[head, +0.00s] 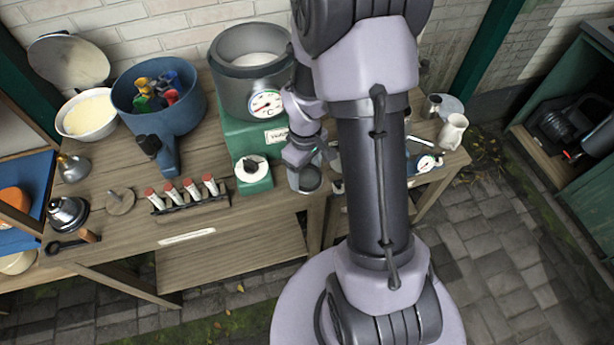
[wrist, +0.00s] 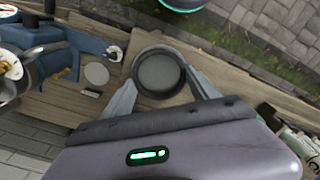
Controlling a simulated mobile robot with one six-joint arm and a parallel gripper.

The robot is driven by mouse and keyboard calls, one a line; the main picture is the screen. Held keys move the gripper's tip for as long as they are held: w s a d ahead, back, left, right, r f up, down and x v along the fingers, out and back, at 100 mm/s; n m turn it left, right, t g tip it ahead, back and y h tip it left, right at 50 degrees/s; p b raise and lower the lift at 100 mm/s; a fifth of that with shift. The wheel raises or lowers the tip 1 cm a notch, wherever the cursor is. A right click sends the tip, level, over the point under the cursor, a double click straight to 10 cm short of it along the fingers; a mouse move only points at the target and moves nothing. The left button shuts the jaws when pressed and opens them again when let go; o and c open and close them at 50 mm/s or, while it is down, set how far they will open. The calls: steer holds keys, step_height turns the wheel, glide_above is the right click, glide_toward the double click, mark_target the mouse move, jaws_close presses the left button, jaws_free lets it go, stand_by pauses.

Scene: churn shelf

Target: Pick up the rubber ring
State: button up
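A dark round piece (wrist: 159,72) with a thick black rim and grey inside sits between the fingertips of my gripper (wrist: 161,78) in the wrist view. I cannot tell for sure whether it is the rubber ring or a cup. In the head view, a small grey cup-like piece with a dark top (head: 309,180) stands near the table's front edge, just below my gripper (head: 303,158). The fingers are spread wide, one on each side of the dark piece. Contact with it cannot be made out. My arm hides part of the table behind it.
A green base with a dial and a grey pot (head: 250,75) stands just left of my gripper. A rack of red-capped vials (head: 190,195), a blue pot (head: 160,100) and a white bowl (head: 88,115) are further left. A white jug (head: 453,132) stands at the right.

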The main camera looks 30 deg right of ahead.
steer(key=c, duration=0.3)
steer(key=shift+r, duration=0.1)
steer(key=shift+c, duration=0.2)
steer(key=shift+r, duration=0.3)
steer(key=r, duration=0.1)
steer(key=r+p, duration=0.2)
steer(key=shift+s+a+r, duration=0.1)
steer(key=shift+a, duration=0.2)
steer(key=s+a+p, duration=0.1)
steer(key=s+a, duration=0.1)
steer(key=a, duration=0.5)
steer(key=s+a+r, duration=0.1)
steer(key=s+a, duration=0.2)
steer(key=a, duration=0.4)
steer(key=shift+s+a+p, duration=0.2)
steer(key=shift+p, duration=0.2)
